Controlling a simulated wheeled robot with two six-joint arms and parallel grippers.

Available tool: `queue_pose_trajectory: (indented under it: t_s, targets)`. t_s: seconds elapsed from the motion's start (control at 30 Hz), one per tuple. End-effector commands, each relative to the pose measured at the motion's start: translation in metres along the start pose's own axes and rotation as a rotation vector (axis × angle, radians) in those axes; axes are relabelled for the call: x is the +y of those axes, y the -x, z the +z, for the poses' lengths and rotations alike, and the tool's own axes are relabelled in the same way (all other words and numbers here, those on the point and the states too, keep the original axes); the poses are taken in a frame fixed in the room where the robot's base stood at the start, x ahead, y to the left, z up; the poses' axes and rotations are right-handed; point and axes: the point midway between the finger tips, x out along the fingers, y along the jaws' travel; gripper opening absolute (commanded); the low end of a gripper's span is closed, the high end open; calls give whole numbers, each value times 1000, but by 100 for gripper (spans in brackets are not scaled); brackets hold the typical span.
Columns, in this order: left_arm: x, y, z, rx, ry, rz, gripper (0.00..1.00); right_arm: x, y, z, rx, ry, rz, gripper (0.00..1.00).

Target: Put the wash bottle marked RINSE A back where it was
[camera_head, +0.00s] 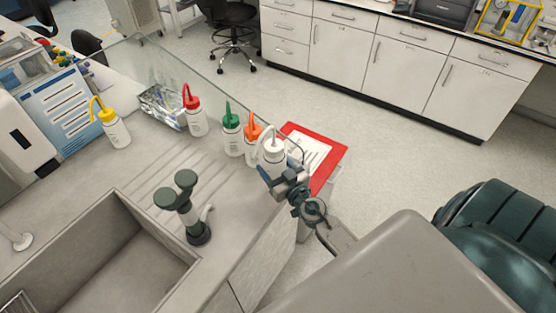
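A wash bottle with a white cap and spout (273,152) is at the right edge of the counter. My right gripper (279,174) is at the lower part of this bottle, with its fingers around or close against it. I cannot tell whether they are closed on it or whether its base touches the counter. Wash bottles with orange (252,136), green (231,132) and red (195,115) tops stand to its left, and a yellow-topped one (114,130) farther left. The labels, including RINSE A, are too small to read. My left gripper is not in view.
The counter (140,175) has a drainboard, a sink (110,265) and a dark green tap fitting (190,210) in front. A clear panel runs along its back edge. A foil-like tray (162,107) is behind. A red-bordered sheet (325,145) lies beyond the white-capped bottle.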

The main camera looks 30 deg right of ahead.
Motion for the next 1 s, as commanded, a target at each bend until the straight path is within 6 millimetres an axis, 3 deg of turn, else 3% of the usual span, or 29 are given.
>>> queue_pose_trajectory:
  t_s: [0.1,0.43,0.63,1.0]
  targets:
    - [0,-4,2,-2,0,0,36,19,-19,2,4,4,0,53]
    - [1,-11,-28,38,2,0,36,44,-42,5,4,3,1,53]
    - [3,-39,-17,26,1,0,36,43,-42,36,2,0,1,53]
    - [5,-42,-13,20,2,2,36,43,-42,39,3,0,1,53]
